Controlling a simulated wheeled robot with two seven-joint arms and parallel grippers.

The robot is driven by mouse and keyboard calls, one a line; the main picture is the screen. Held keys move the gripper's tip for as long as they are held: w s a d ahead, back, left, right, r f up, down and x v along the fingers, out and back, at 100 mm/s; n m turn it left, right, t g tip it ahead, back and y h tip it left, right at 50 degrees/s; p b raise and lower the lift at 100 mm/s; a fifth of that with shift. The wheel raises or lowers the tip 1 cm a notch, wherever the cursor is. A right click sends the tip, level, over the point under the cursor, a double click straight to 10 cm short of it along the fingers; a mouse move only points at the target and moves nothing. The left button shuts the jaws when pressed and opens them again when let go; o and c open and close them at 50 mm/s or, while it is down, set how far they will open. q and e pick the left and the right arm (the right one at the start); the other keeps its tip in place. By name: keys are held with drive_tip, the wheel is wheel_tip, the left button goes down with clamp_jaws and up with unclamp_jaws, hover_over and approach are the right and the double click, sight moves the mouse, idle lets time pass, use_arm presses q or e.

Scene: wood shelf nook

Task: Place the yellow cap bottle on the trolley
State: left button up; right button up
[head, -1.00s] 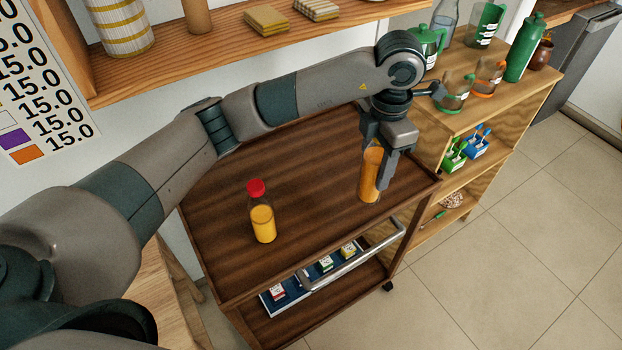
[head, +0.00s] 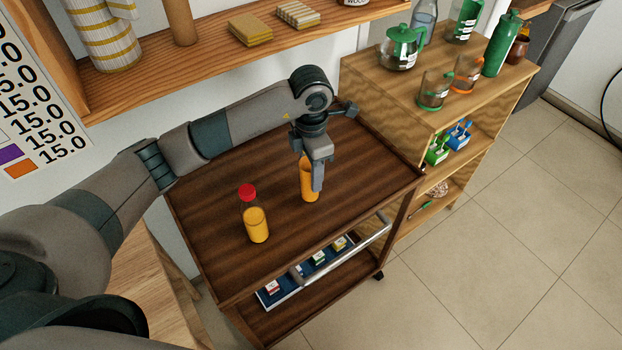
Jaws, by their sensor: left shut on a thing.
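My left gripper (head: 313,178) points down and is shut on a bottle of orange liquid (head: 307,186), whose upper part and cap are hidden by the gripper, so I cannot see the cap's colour. The bottle is upright over the middle of the dark wood trolley top (head: 345,172). I cannot tell whether its base touches the surface. My right gripper is not in view.
A red-capped bottle of orange liquid (head: 256,224) stands on the trolley, left of the held bottle. The trolley's lower shelf holds a blue tray with small boxes (head: 290,288). A wooden shelf unit (head: 400,98) with jugs and mugs stands at right. A wall shelf (head: 170,85) runs behind.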

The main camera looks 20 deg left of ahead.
use_arm(q)
drive_tip(key=shift+f+p, duration=1.05)
drive_tip(key=shift+f, duration=0.85)
drive_tip(key=shift+f, duration=0.15)
drive_tip(key=o, duration=1.3)
